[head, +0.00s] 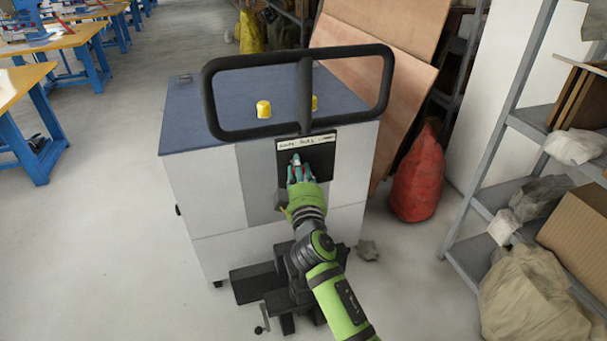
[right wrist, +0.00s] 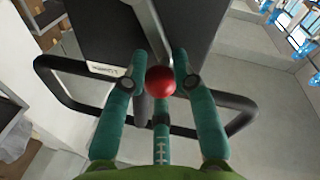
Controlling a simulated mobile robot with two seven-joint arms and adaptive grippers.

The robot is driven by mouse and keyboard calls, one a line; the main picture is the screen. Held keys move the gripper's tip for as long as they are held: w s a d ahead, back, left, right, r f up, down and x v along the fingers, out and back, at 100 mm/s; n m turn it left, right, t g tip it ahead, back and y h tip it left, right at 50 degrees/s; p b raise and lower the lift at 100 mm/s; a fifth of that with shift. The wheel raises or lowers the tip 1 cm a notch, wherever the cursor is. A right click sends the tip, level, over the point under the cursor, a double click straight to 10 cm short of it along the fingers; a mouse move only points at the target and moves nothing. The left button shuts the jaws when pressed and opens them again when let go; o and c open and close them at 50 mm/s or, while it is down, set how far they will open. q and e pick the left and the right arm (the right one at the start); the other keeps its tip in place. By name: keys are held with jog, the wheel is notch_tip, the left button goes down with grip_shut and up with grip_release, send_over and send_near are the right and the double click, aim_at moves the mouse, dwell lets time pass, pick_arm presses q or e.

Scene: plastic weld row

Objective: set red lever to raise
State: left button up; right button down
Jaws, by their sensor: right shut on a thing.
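The red lever shows in the right wrist view as a round red knob (right wrist: 160,81) on a grey metal rod (right wrist: 154,35). My right gripper (right wrist: 160,88) has its teal fingers on either side of the knob and is shut on it. In the head view the same gripper (head: 298,172) is at the black panel (head: 320,155) on the front of the white cabinet. A label strip (head: 308,142) runs along the top of that panel; its words are too small to read. The lever is mostly hidden by my fingers in the head view. My left gripper is not in view.
A black tubular handle frame (head: 212,100) stands above the cabinet's blue top (head: 185,110), close over the panel. Yellow knobs (head: 263,109) sit on the top. A red sack (head: 417,180) and a shelf rack (head: 480,195) stand at the right.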

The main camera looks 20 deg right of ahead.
jog(key=shift+a+f+n, duration=0.2)
jog(key=shift+a+n, duration=0.05)
jog(key=shift+n, duration=0.15)
jog(key=c, duration=1)
grip_release()
jog(key=s, duration=0.4)
jog(key=s+a, duration=0.1)
jog(key=s, duration=0.3)
jog(key=s+f, duration=0.1)
jog(key=s, duration=0.3)
jog(key=shift+a+f, duration=0.1)
jog(key=shift+a, duration=0.2)
